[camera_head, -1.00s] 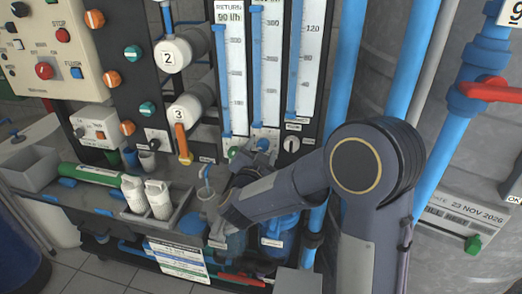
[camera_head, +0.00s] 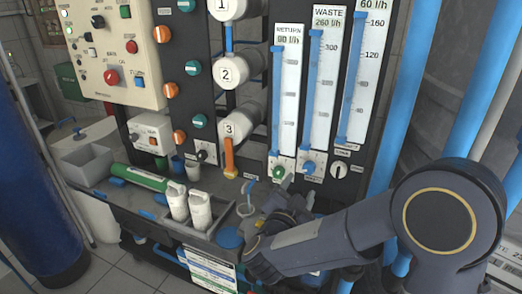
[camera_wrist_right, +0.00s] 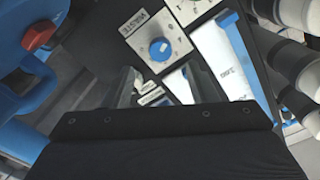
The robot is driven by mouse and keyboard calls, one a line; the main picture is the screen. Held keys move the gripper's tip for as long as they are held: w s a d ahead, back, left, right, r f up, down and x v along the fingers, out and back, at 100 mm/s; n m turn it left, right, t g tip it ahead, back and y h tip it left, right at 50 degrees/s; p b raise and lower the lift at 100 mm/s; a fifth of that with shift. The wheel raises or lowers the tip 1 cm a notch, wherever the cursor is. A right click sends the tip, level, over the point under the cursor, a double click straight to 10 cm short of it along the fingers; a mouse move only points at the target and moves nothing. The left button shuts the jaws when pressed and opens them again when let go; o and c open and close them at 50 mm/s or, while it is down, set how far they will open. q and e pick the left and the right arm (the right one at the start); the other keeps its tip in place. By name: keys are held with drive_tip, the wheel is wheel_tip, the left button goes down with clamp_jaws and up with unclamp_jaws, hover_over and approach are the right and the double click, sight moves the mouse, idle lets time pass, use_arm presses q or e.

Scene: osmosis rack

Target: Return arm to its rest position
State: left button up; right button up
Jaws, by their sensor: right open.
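My right arm comes in from the lower right of the head view. Its dark right gripper (camera_head: 284,194) is in front of the rack's lower panel, below the flowmeter knobs. Much of the gripper is hidden behind its own wrist. In the right wrist view the two grey fingers stand apart with nothing between them. The blue WASTE knob (camera_wrist_right: 159,48) on its white plate lies beyond the fingers, and the knob (camera_head: 309,167) also shows in the head view. My left gripper is not in view.
An orange-handled valve (camera_head: 229,157) and a green knob (camera_head: 279,172) are near the gripper. Two white bottles (camera_head: 201,210) stand in a grey tray, with a green cylinder (camera_head: 138,177) to their left. Blue pipes (camera_head: 404,95) rise at right.

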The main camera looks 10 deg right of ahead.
drive_tip(key=s+a+r+n+y+p, duration=0.3)
drive_tip(key=s+r+n+y+p, duration=0.4)
drive_tip(key=y, duration=0.7)
drive_tip(key=s+f+n+g, duration=0.2)
drive_tip(key=s+f+g, duration=0.1)
drive_tip(key=s, duration=0.6)
drive_tip(key=s+d+f+n+g, duration=0.1)
drive_tip(key=s+f+n+g, duration=0.2)
drive_tip(key=s, duration=0.7)
drive_tip(key=g+p, duration=0.1)
drive_tip(key=g, duration=0.1)
drive_tip(key=shift+s+d+g+y, duration=0.15)
drive_tip(key=shift+d+g+y, duration=0.15)
drive_tip(key=shift+g, duration=0.1)
drive_tip(key=shift+f, duration=0.1)
